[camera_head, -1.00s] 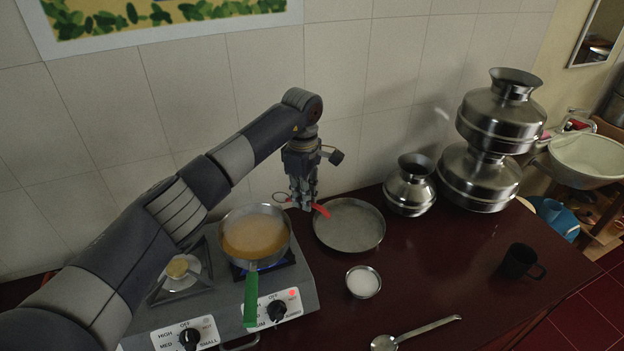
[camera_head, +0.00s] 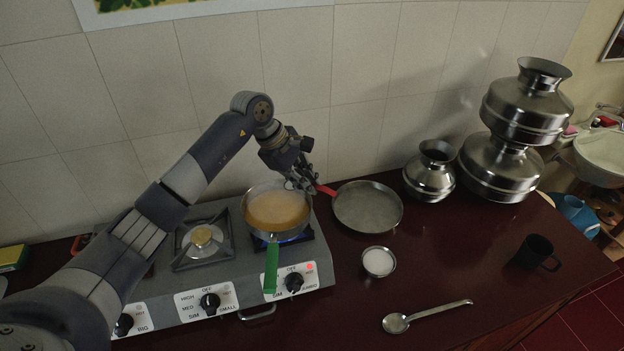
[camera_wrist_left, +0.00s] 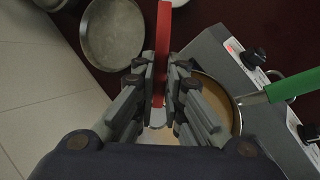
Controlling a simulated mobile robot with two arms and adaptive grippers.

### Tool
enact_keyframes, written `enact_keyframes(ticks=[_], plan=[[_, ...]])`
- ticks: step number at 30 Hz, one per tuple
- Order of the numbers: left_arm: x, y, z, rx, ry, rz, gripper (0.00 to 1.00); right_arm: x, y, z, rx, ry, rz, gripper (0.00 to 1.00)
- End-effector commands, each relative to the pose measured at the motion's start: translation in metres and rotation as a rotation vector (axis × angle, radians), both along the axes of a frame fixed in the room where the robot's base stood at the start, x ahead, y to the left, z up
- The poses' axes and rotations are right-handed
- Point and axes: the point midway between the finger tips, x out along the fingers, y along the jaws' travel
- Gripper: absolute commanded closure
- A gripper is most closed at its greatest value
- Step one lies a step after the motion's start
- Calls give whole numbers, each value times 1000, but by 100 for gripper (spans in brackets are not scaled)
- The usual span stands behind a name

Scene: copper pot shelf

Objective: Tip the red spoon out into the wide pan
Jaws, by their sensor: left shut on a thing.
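The red spoon (camera_head: 326,190) is held by its handle in my left gripper (camera_head: 303,181), above the saucepan's right rim. In the left wrist view the red handle (camera_wrist_left: 163,45) runs up between the shut fingers (camera_wrist_left: 160,90). A pale bowl end (camera_wrist_left: 157,118) shows below them, over the saucepan side. Its contents cannot be made out. The wide pan (camera_head: 368,207) is a shallow grey metal pan just right of the gripper, and the handle points toward it. It also shows in the left wrist view (camera_wrist_left: 112,35). My right gripper is not in view.
A saucepan (camera_head: 277,210) of orange liquid with a green handle (camera_head: 271,268) sits on the stove (camera_head: 225,275) over a blue flame. A small white-filled bowl (camera_head: 378,262), metal ladle (camera_head: 427,315), black mug (camera_head: 537,252) and steel pots (camera_head: 430,172) stand on the counter.

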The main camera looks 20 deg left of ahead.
Motion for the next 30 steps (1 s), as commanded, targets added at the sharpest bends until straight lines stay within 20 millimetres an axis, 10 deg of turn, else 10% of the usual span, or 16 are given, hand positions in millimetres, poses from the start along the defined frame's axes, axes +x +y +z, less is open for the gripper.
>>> enact_keyframes(ticks=[7, 30], plan=[[-8, 11, -4, -106, -71, 2, 100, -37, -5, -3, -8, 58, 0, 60], [-26, 38, 5, -496, -343, 2, 100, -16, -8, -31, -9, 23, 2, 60]])
